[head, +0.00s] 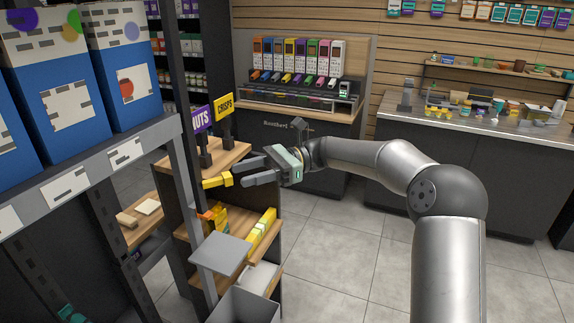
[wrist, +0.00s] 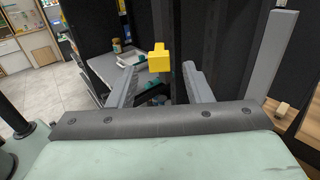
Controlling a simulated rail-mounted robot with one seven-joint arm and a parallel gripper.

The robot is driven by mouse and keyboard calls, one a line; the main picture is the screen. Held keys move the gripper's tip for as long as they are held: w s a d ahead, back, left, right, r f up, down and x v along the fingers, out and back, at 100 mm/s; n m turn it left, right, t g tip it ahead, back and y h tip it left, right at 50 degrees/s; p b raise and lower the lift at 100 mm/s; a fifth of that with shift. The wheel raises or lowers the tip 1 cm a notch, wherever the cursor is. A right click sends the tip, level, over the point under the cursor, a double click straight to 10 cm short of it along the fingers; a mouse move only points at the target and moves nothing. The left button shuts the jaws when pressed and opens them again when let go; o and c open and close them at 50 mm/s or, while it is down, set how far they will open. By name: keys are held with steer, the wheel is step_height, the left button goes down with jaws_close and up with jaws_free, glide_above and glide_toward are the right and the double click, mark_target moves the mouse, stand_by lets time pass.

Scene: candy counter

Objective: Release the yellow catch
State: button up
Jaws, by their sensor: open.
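The yellow catch (head: 217,182) is a small bar with a blocky end, near the side of the wooden stand in the head view. In the wrist view the yellow catch (wrist: 159,59) shows as a T-shaped block in the gap between my finger ends. My gripper (head: 243,171) points left at the catch, its two grey fingers apart. In the wrist view my gripper (wrist: 161,70) is open with nothing held. I cannot tell whether a finger touches the catch. What the catch is fixed to is not clear.
A grey shelf rack (head: 90,180) with blue boxes (head: 125,65) stands close at left. The wooden stand (head: 180,170) carries purple and yellow signs (head: 224,104). A grey square plate (head: 222,252) is below my gripper. Open tiled floor (head: 345,260) lies to the right.

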steer(key=b+v, duration=0.1)
steer(key=v, duration=1.1)
steer(key=shift+d, duration=0.2)
steer(key=s+a+f+n+t+h, duration=0.1)
steer(key=s+a+f+t+h, duration=0.15)
steer(key=s, duration=0.25)
steer(key=s+a+f+n+t+h, duration=0.1)
steer(key=s+f+h, duration=0.2)
steer(key=s+h, duration=0.15)
steer(key=s+d+f+n+t+h, duration=0.3)
steer(key=s+d, duration=0.6)
steer(key=s, duration=0.3)
steer(key=s+d+f+n+t+h, duration=0.3)
steer(key=s+d+f+n+h, duration=0.2)
steer(key=s+d+f, duration=0.4)
steer(key=s+d+n, duration=0.1)
steer(key=s, duration=0.2)
steer(key=shift+s+f+n+t, duration=0.2)
steer(key=shift+n+t, duration=0.15)
steer(key=shift+n, duration=0.05)
